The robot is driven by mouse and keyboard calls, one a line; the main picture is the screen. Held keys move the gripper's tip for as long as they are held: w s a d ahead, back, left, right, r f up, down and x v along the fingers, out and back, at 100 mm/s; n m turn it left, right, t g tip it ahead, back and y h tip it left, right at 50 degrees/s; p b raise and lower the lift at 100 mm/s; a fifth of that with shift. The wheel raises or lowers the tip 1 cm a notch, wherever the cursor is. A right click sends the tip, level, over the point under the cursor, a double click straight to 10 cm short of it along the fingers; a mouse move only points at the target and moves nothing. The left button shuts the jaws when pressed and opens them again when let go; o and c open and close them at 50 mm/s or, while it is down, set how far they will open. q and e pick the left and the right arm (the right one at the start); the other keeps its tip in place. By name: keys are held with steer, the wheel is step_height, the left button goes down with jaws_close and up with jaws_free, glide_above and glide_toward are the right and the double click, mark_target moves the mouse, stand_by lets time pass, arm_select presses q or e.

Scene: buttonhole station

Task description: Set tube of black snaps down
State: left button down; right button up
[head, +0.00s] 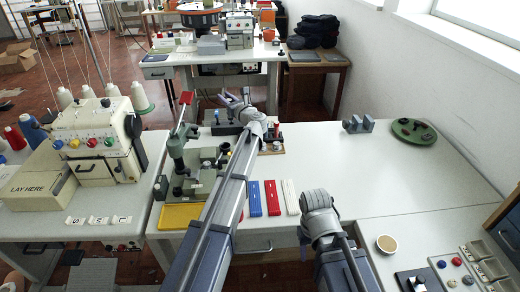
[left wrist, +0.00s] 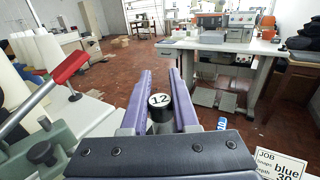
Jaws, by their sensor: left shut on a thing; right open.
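The tube of black snaps (left wrist: 161,108) shows in the left wrist view as a black cylinder with a white top marked 12. My left gripper (left wrist: 160,92) has its two purple fingers shut around it. In the head view my left gripper (head: 233,99) is stretched out over the far edge of the table, past the grey-green press (head: 185,165). The tube is too small to make out clearly there.
A small rack (head: 271,150) with tubes stands just right of my left wrist. Blue (head: 255,199), red (head: 272,198) and white (head: 290,197) strips lie nearer. A green round tray (head: 427,143) is at the far right. The table between is clear. A job card (left wrist: 280,165) shows low right.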

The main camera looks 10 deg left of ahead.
arm_select(q)
steer(key=w+d+f+b, duration=0.2)
steer(key=d+f+b, duration=0.2)
steer(key=f+b, duration=0.3)
steer(key=shift+w+d+f+g, duration=0.3)
steer(key=shift+w+f, duration=0.1)
steer(key=shift+f, duration=0.25)
arm_select(e)
step_height(320, 180, down, 8)
arm_select(q)
steer(key=shift+f+b, duration=0.1)
steer(key=shift+b, duration=0.2)
arm_select(e)
steer(key=shift+f, duration=0.25)
arm_select(q)
step_height(320, 180, down, 4)
steer(key=b, duration=0.3)
steer(key=shift+r, duration=0.25)
arm_select(e)
step_height(320, 180, down, 3)
steer(key=shift+f, duration=0.2)
arm_select(q)
steer(key=shift+f+b, duration=0.15)
steer(key=shift+b, duration=0.25)
steer(key=c, duration=1)
jaws_free()
steer(key=shift+o, duration=0.2)
arm_select(e)
steer(key=shift+f, duration=0.15)
